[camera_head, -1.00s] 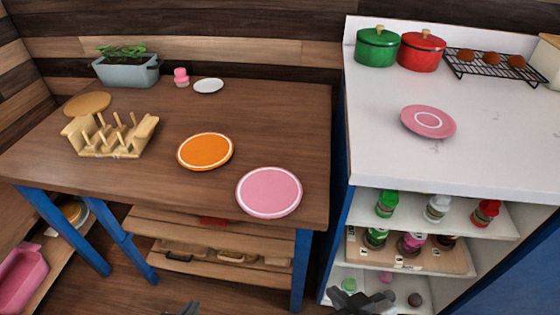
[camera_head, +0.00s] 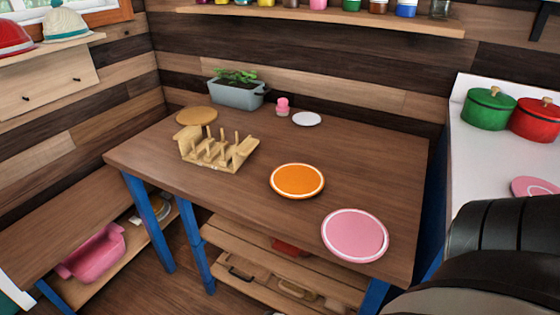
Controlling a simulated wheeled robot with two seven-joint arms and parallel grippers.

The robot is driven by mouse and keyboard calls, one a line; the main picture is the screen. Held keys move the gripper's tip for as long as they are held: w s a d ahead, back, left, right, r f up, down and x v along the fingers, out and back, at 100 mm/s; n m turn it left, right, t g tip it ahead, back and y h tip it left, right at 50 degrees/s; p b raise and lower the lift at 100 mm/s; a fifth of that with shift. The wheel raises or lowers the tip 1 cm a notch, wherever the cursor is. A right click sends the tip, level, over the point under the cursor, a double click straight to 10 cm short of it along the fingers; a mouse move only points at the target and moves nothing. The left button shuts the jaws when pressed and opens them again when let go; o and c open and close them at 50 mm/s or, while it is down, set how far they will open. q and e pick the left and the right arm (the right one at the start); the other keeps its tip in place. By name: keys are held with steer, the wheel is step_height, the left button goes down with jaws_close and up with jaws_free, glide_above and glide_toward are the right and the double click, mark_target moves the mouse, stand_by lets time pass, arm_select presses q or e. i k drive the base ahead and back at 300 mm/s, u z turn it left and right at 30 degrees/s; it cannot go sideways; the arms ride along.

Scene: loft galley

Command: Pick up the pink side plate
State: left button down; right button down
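A round pink plate (camera_head: 355,235) with a pale rim line lies flat near the front right corner of the wooden table. A second, smaller-looking pink plate (camera_head: 535,188) lies on the white counter at the right edge, partly cut off and partly behind my dark arm. Neither of my grippers shows in this view; only a black link of my arm fills the lower right corner.
An orange plate (camera_head: 297,181), wooden rack (camera_head: 217,150), planter (camera_head: 237,94), pink item (camera_head: 283,106) and white saucer (camera_head: 306,119) stand on the wooden table (camera_head: 390,160). Green (camera_head: 488,109) and red (camera_head: 537,120) pots stand on the white counter (camera_head: 470,170).

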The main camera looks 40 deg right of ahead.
mark_target(355, 236)
steer(key=u, duration=0.4)
steer(key=k, duration=0.95)
steer(key=z, duration=1.3)
steer(key=i, duration=0.25)
steer(key=u, duration=0.15)
